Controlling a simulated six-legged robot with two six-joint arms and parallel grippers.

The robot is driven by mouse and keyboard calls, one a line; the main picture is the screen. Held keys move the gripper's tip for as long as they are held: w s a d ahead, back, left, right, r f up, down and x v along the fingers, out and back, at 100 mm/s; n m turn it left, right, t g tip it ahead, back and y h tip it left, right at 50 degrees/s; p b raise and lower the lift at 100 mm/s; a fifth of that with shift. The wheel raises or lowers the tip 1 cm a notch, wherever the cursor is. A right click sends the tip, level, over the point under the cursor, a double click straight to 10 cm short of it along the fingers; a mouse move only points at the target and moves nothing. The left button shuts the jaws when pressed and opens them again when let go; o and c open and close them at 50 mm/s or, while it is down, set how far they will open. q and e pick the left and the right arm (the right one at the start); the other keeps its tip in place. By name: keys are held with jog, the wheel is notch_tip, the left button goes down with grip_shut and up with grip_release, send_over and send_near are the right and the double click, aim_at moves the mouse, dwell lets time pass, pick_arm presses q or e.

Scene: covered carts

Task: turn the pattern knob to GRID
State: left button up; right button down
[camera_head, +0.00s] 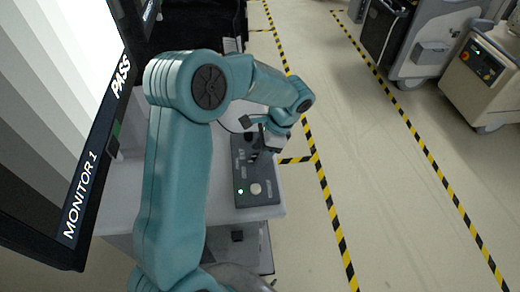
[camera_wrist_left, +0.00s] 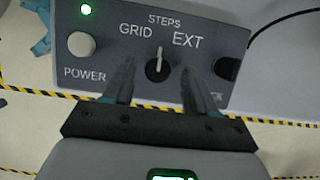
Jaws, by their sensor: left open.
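The dark pattern knob (camera_wrist_left: 157,70) sits on the grey control box (camera_wrist_left: 100,45), with a light pointer line aimed up at STEPS. GRID is printed to its upper left and EXT to its upper right. My left gripper (camera_wrist_left: 158,66) is open, one finger on each side of the knob; I cannot tell whether either finger touches it. In the head view my left gripper (camera_head: 262,146) reaches down over the far half of the control box (camera_head: 262,201) and partly hides the knob area. My right gripper is not in view.
A pale power button (camera_wrist_left: 81,45) and a lit green lamp (camera_wrist_left: 86,9) are left of the knob. A dark socket (camera_wrist_left: 227,68) is to its right. A monitor (camera_head: 70,170) showing grey bars and PASS stands at the left. Carts (camera_head: 490,75) stand far right; the floor between is clear.

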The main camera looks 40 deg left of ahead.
pick_arm(q)
jog(key=shift+s+d+r, duration=0.1)
jog(key=shift+d, duration=0.1)
jog(key=c, duration=1.1)
jog(key=shift+o, duration=0.2)
jog(key=shift+n, duration=0.4)
jog(key=n, duration=0.1)
jog(key=n+h, duration=0.1)
jog(key=n+g, duration=0.1)
jog(key=shift+a+n+h, duration=0.25)
jog(key=shift+n+h, duration=0.05)
jog(key=shift+a+f+n+h+b, duration=0.1)
jog(key=shift+n+h, duration=0.15)
jog(key=shift+n, duration=0.5)
jog(key=shift+d+f+n+h+b, duration=0.15)
jog(key=shift+n+h, duration=0.15)
jog(key=shift+n, duration=0.5)
jog(key=shift+a+r+n+h+b, duration=0.15)
jog(key=shift+n+h, duration=0.1)
jog(key=shift+n, duration=0.5)
jog(key=shift+f, duration=0.1)
